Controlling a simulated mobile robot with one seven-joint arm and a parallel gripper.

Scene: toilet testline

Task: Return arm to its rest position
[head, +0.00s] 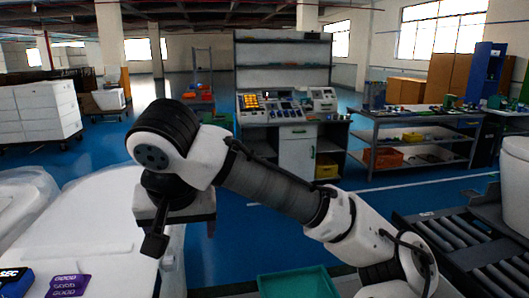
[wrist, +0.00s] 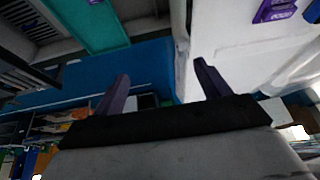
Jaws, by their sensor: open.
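My gripper (head: 156,243) hangs at the end of my raised, bent arm in the head view. It points down beside the right part of a white ceramic surface (head: 95,235), and its height above that surface is hard to judge. In the wrist view, my gripper's two dark fingers (wrist: 160,85) stand wide apart with nothing between them. The wrist view is turned over, with the white surface (wrist: 240,50) at right and blue floor between the fingers.
A teal bin (head: 298,284) sits low at front centre. A purple "GOOD" card (head: 68,286) and a dark blue item (head: 14,281) lie at front left. A roller conveyor (head: 480,252) runs at right. A control console (head: 275,107) and a workbench (head: 420,120) stand behind.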

